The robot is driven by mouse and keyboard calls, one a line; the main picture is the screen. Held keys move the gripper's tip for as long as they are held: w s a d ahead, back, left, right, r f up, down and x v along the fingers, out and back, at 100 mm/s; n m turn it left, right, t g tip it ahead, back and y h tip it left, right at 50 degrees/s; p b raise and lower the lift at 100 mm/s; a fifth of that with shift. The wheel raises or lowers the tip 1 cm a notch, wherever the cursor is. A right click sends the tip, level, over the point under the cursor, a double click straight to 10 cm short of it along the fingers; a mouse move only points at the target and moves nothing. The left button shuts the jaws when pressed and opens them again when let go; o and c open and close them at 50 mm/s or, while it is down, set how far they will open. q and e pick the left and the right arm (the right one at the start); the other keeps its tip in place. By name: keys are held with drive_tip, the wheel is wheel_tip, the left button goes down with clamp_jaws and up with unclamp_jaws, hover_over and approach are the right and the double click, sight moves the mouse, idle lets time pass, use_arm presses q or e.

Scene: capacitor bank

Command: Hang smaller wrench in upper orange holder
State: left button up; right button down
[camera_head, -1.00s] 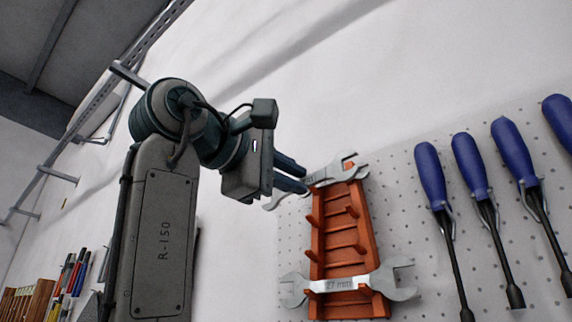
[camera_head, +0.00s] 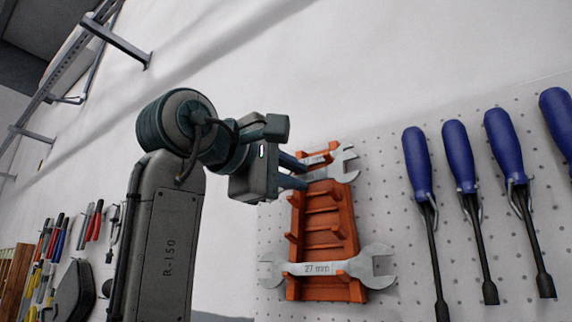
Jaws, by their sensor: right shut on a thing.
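The smaller silver wrench (camera_head: 341,165) is in front of the upper end of the orange holder rack (camera_head: 322,238). My right gripper (camera_head: 304,173) is shut on it from the left. The wrench's open jaw points right; its left part is hidden behind my fingers and gripper body. Orange pegs at the top of the rack (camera_head: 333,147) show just above the wrench. I cannot tell whether the wrench touches them. The larger 27 mm wrench (camera_head: 317,269) lies across the rack's lower pegs. My left gripper is not in view.
The rack is on a white perforated board (camera_head: 385,215). Several blue-handled screwdrivers (camera_head: 459,155) hang to its right. More hand tools (camera_head: 60,240) hang at the lower left. The middle pegs of the rack are empty. The wall above is clear.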

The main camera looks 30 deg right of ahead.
drive_tip(key=shift+w+d+f+b, duration=0.25)
drive_tip(key=shift+w+d+f, duration=0.1)
drive_tip(key=shift+d, duration=0.3)
drive_tip(key=shift+w+d+f+b, duration=0.2)
drive_tip(key=shift+d+f+b, duration=0.1)
drive_tip(key=shift+d, duration=0.35)
drive_tip(key=c, duration=1.6)
unclamp_jaws()
drive_tip(key=shift+f, duration=0.1)
drive_tip(key=o, duration=0.3)
drive_tip(key=shift+d, duration=0.15)
drive_tip(key=shift+w+d, duration=0.15)
